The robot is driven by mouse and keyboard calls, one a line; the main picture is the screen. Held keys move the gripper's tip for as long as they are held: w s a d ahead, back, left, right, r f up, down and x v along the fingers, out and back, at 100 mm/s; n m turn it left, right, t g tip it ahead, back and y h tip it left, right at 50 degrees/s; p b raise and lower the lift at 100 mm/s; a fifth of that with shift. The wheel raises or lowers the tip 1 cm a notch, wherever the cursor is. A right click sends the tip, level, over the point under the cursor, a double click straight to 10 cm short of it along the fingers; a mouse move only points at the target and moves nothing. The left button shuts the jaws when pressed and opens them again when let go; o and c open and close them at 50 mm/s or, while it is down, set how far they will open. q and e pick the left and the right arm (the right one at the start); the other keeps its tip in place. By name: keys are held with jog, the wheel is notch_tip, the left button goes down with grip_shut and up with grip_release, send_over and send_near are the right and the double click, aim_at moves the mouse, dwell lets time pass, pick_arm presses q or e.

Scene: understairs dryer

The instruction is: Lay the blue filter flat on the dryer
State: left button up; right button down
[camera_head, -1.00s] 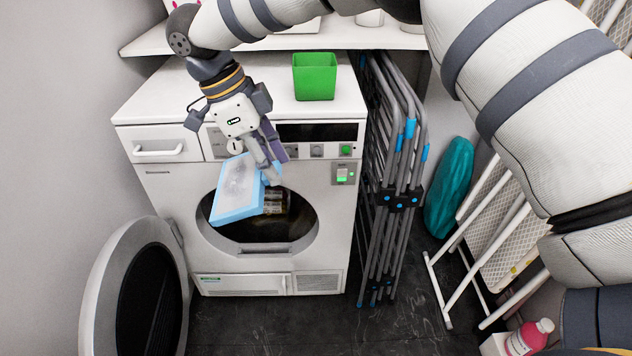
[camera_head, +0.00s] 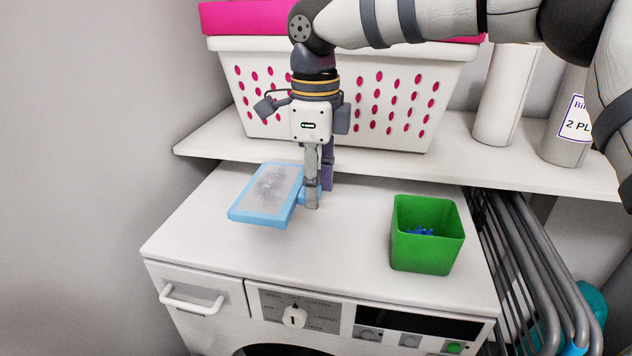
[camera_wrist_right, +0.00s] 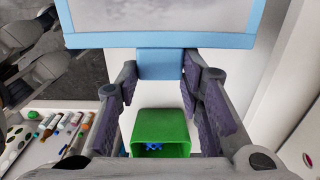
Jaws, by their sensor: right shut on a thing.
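The blue filter (camera_head: 266,193) is a flat blue frame with a pale mesh panel. My right gripper (camera_head: 316,196) is shut on its short tab at the frame's right side. The filter is held roughly level, over the left part of the dryer's white top (camera_head: 340,232). I cannot tell whether its underside touches the top. In the right wrist view the filter (camera_wrist_right: 160,40) fills the upper middle, with its tab (camera_wrist_right: 160,64) between the fingers. My left gripper is not seen.
A green bin (camera_head: 426,235) with small blue items stands on the dryer top to the right. Behind is a white shelf (camera_head: 215,137) with a white and pink basket (camera_head: 385,100) and cylinders (camera_head: 505,95). Folded grey racks (camera_head: 530,260) stand right of the dryer.

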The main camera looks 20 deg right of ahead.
jog(key=shift+s+a+r, duration=0.1)
jog(key=shift+s+r, duration=0.15)
jog(key=shift+s, duration=0.05)
notch_tip(320, 180, down, 8)
jog(key=shift+w+f, duration=0.1)
dwell(0.4)
jog(key=c, duration=1)
grip_release()
notch_tip(320, 180, up, 12)
jog(key=shift+r, duration=0.1)
